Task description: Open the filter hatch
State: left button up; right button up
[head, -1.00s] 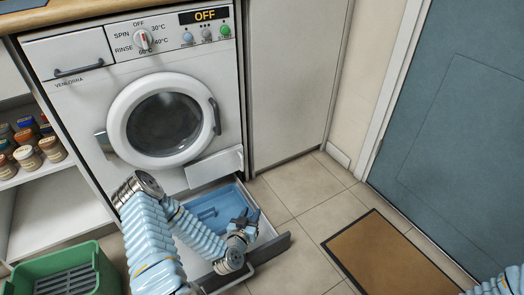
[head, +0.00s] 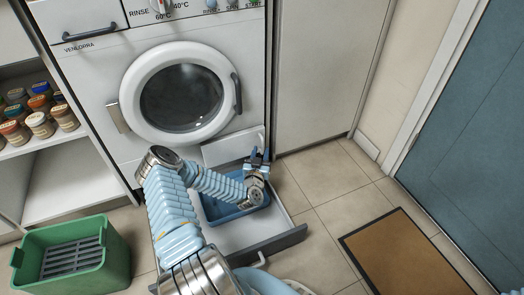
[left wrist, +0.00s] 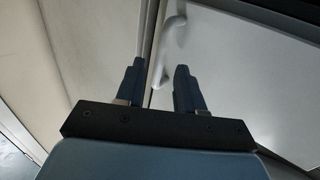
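The filter hatch (head: 228,148) is a white panel at the lower right of the washing machine's front, below the round door. It looks closed, though its right end is partly behind my gripper. In the left wrist view a slim white handle (left wrist: 173,45) stands out near the edge of the white panel (left wrist: 245,80). My left gripper (head: 260,156) is at the hatch's right end. In the left wrist view its two dark blue fingers (left wrist: 158,78) are apart and empty, with the handle ahead between them. I cannot tell whether they touch it. My right gripper is out of view.
A drawer (head: 285,241) stands pulled out below the hatch, under my left arm, with a blue tray (head: 217,211) in it. A green crate (head: 118,258) is at the lower left. A brown mat (head: 405,257) lies on the tiled floor at the right.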

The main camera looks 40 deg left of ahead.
pick_arm(q)
jog(key=x, duration=0.2)
jog(key=shift+w+a, duration=0.1)
jog(key=shift+w, duration=0.15)
grip_shut()
